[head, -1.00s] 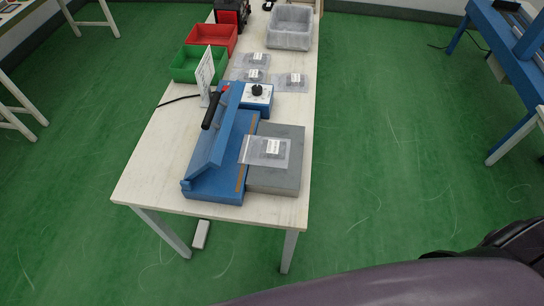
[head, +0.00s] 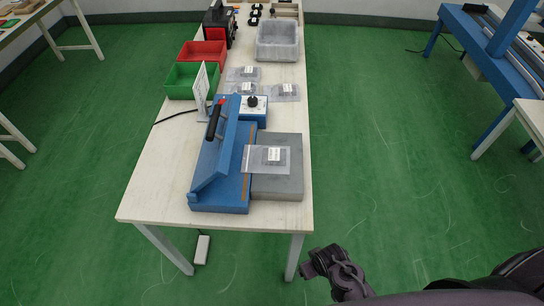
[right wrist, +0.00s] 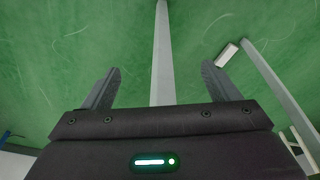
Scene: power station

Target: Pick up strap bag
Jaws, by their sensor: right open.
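A clear flat bag with a dark item and white label (head: 254,165) lies across the blue sealing machine (head: 215,185) and the grey block (head: 278,187) beside it. Similar bags lie on the table behind: one at right (head: 286,91), one at left (head: 243,73) and another just below that. I cannot tell which is the strap bag. My right gripper (right wrist: 160,75) is open and empty in the right wrist view, above the floor and a table leg. My dark right arm shows low in the head view, in front of the table's near right corner. My left gripper is not in view.
The white table (head: 160,190) also holds a green bin (head: 190,82), a red bin (head: 203,53), a grey bin (head: 277,42), a white sign (head: 201,85) and a control box with a knob (head: 253,110).

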